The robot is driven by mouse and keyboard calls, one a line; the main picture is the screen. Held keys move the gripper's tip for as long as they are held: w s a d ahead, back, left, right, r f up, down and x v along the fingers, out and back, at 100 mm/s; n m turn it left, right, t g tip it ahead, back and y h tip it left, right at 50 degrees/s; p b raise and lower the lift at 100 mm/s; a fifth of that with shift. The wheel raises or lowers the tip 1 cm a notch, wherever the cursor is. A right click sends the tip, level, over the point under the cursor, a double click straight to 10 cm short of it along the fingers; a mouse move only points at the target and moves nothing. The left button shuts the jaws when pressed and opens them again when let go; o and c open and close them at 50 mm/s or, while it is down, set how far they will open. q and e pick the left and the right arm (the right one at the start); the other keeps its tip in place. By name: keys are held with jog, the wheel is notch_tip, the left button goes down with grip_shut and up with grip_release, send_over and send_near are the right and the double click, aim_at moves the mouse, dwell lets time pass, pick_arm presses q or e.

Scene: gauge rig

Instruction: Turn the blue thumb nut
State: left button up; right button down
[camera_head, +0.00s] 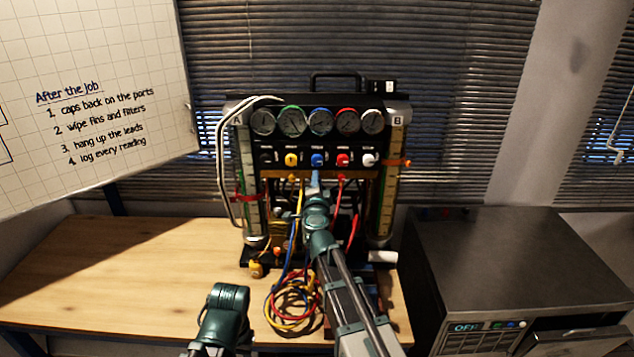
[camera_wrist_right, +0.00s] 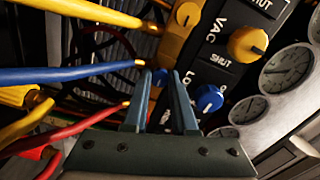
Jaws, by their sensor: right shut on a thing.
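The gauge rig (camera_head: 385,105) stands on the bench with a row of round gauges and coloured knobs below them. My right gripper (camera_head: 316,178) is at the rig's front, just under the blue knob (camera_head: 317,159). In the right wrist view, my right gripper (camera_wrist_right: 160,80) is shut on the small blue thumb nut (camera_wrist_right: 160,77), whose sides are partly hidden by the fingers. The larger blue knob (camera_wrist_right: 209,98) sits on the panel just right of the fingers, apart from them. My left gripper is out of view.
A blue hose (camera_wrist_right: 70,74) ends close to the left finger, with yellow and red hoses around it. A yellow knob (camera_wrist_right: 247,43) is on the panel. Coiled leads (camera_head: 290,305) lie on the bench (camera_head: 130,265), whose left side is clear. A metal cabinet (camera_head: 515,250) stands at right.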

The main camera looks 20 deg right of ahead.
dwell(0.5)
jog(key=c, duration=0.7)
grip_release()
jog(key=shift+s, duration=0.1)
